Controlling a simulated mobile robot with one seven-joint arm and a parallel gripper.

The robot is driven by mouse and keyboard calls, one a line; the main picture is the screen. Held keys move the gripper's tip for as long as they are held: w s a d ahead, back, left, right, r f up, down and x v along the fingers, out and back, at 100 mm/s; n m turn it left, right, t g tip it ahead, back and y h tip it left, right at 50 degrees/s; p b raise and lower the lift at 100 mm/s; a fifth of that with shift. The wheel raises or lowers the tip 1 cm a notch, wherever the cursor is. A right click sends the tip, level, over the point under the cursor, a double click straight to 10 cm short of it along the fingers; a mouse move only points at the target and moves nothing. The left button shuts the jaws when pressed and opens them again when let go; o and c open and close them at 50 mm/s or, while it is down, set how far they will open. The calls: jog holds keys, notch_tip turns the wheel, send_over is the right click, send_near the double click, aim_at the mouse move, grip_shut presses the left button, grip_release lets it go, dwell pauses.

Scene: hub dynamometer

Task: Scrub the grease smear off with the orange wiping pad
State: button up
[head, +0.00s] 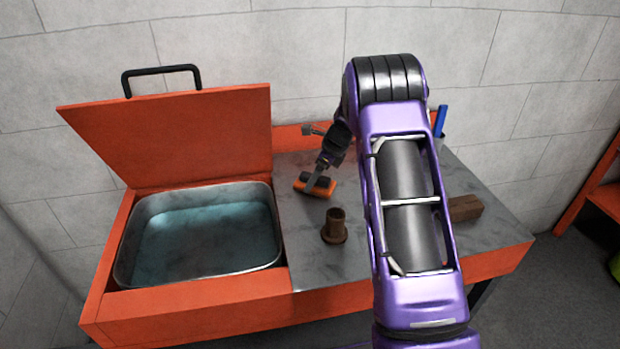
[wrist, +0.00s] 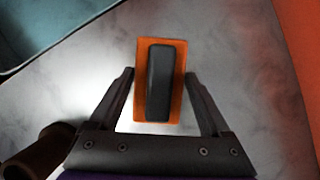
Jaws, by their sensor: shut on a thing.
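The orange wiping pad (head: 323,192) has a dark grip block on its top and is at the left rear part of the grey worktop (head: 305,255). My gripper (head: 317,185) is shut on the pad. In the wrist view the pad (wrist: 140,100) sits upright between the two fingertips (wrist: 160,78), with one finger at each side. I cannot tell whether the pad's underside touches the worktop. The worktop has cloudy grey mottling, and I cannot pick out the grease smear from it; my arm hides part of the surface.
A brown flanged part (head: 335,228) stands in front of the pad. An orange washer with an open lid (head: 170,135) and a water-filled basin (head: 122,268) is at the left. A brown block (head: 464,208) and a blue-handled item (head: 440,120) are at the right.

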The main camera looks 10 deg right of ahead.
aim_at(300, 183)
jog(key=shift+d, duration=4.95)
jog(key=shift+a, duration=0.15)
jog(key=shift+a, duration=1.75)
jog(key=shift+s+a+f, duration=0.1)
jog(key=shift+a, duration=2.05)
jog(key=shift+a+r, duration=0.2)
jog(key=shift+a, duration=2.4)
jog(key=shift+r, duration=3.05)
